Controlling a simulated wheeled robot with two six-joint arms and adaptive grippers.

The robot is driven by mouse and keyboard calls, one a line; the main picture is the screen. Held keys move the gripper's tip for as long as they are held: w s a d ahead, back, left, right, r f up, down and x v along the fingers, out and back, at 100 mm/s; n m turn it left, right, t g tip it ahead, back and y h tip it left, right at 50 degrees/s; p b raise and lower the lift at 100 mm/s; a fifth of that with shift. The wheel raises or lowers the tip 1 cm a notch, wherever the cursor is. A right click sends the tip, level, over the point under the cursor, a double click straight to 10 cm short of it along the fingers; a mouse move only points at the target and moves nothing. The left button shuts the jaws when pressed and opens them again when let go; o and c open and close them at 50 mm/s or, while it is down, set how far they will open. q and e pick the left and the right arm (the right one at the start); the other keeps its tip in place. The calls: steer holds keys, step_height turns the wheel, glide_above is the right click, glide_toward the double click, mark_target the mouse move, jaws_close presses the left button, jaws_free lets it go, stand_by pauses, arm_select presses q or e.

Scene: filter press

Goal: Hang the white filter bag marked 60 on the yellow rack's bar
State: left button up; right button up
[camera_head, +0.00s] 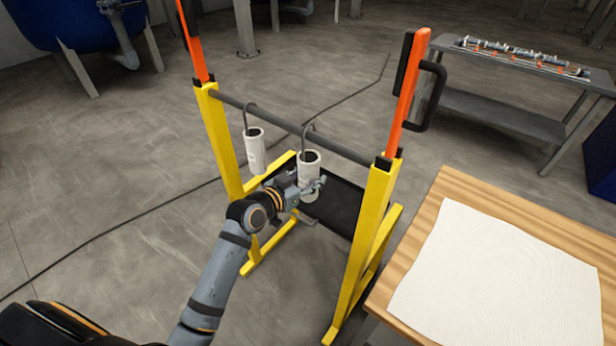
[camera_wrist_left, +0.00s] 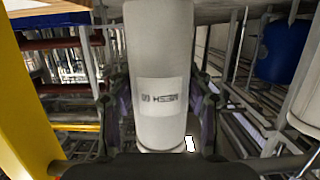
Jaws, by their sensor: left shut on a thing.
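The yellow rack (camera_head: 369,235) stands on the floor in the head view, with its grey bar (camera_head: 280,121) running between two posts. A white filter bag (camera_head: 308,165) is at the bar's middle, its dark hook appearing to loop over the bar; I cannot tell whether the bar bears its weight. My left gripper (camera_head: 307,188) is shut on this bag's body. In the left wrist view the same bag (camera_wrist_left: 160,50) is between the fingers (camera_wrist_left: 163,105), with an upside-down mesh label; its number looks like 60 but is small. My right gripper is not in view.
Another white bag (camera_head: 255,152) hangs from the bar to the left. Orange uprights (camera_head: 408,95) top the posts. A wooden table (camera_head: 428,228) with a white sheet (camera_head: 500,270) stands close on the right. A grey bench (camera_head: 510,68) is behind. Open floor lies left of the rack.

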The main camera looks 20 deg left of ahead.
arm_select(q)
steer(key=shift+f, duration=0.35)
steer(key=o, duration=1)
steer(key=shift+o, duration=0.2)
steer(key=v, duration=0.7)
steer(key=shift+s+a, duration=0.1)
steer(key=shift+s, duration=0.1)
